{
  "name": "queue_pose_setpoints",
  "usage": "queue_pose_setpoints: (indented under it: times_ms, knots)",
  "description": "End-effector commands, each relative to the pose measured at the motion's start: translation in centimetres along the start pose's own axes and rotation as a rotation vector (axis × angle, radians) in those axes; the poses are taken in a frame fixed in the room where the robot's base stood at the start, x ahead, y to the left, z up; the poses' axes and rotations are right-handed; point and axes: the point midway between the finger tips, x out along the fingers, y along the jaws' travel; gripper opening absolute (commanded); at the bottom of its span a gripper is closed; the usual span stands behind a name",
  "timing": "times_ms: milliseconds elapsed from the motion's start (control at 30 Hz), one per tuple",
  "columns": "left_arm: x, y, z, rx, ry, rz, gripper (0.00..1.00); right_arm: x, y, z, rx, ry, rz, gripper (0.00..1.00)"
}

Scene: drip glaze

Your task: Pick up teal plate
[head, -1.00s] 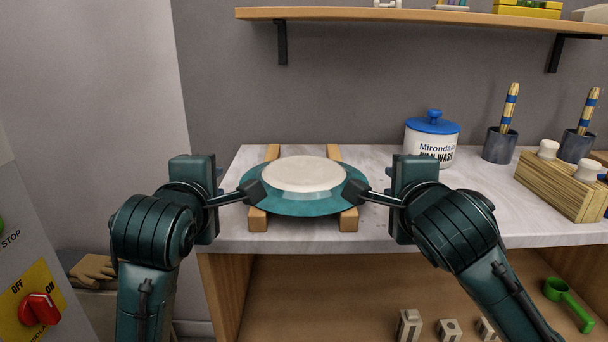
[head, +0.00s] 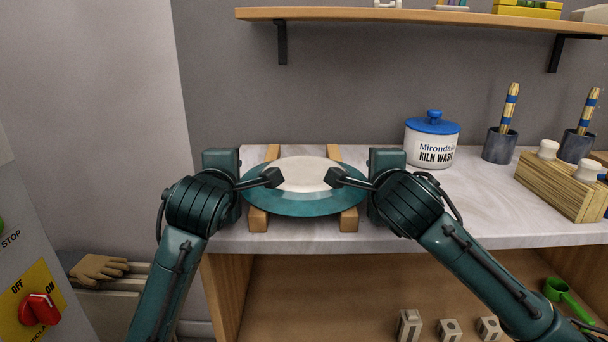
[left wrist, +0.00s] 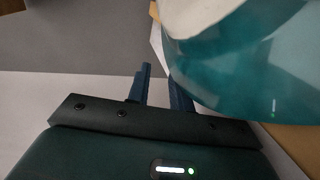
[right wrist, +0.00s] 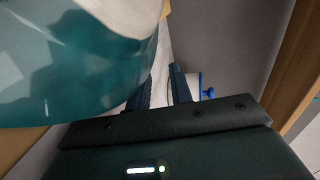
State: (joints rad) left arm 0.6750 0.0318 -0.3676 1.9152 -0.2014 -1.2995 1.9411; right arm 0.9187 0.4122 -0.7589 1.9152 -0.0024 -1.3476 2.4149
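The teal plate (head: 304,207), with a pale cream centre, lies across two wooden bars on the counter. My left gripper (head: 272,178) and right gripper (head: 335,177) come in from opposite sides, and their dark fingertips appear over the plate's left and right parts. The plate fills the upper right of the left wrist view (left wrist: 235,75) and the upper left of the right wrist view (right wrist: 90,75). Each wrist view shows two fingers with a gap between them beside the rim. I cannot tell whether the rim lies between the fingers or whether they touch it.
The wooden bars (head: 257,220) rest on the marble counter (head: 400,228). A kiln wash jar (head: 432,143) and a wooden block holder (head: 560,187) stand to the right. A shelf (head: 420,17) runs above. The counter right of my right gripper is partly clear.

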Motion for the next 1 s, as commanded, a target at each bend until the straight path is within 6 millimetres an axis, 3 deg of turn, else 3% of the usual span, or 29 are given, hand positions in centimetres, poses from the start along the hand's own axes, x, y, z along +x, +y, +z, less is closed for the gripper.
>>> queue_pose_setpoints:
  times_ms: [733,1000]
  knots:
    - [-0.1,0.2,1.7,-0.003,-0.014,0.003,0.22,-0.2,-0.1,1.8,0.001,-0.02,-0.004,0.22]
    - [-0.6,1.9,1.7,-0.004,-0.015,0.005,0.22,-0.7,-1.8,1.9,0.001,-0.022,-0.005,0.22]
